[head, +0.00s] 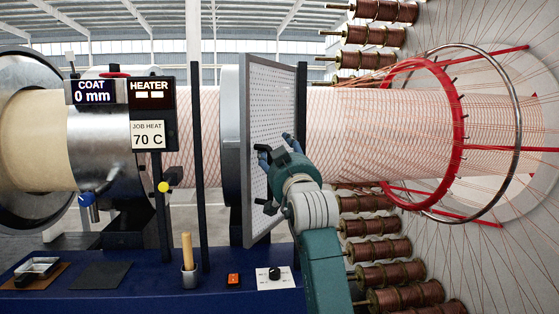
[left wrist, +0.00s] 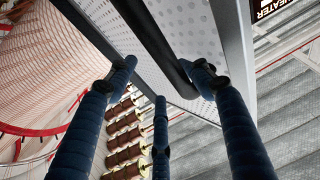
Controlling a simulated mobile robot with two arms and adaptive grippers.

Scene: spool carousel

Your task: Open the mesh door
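The mesh door (head: 268,95) is a white perforated panel with a grey frame. It stands upright and obliquely to the head camera, its left edge nearer; I cannot tell how far open it is. In the left wrist view the perforated panel (left wrist: 185,30) fills the top middle, with a black bar (left wrist: 149,36) along it. My left gripper (head: 277,148) is in front of the panel's lower right part. In the wrist view its blue fingers (left wrist: 160,70) are spread, with the bar between them and a gap on the left side. My right gripper is not in view.
A red ring (head: 461,115) and copper spools (head: 384,250) stand right of the door. A dark upright (head: 300,90) is at the panel's right edge.

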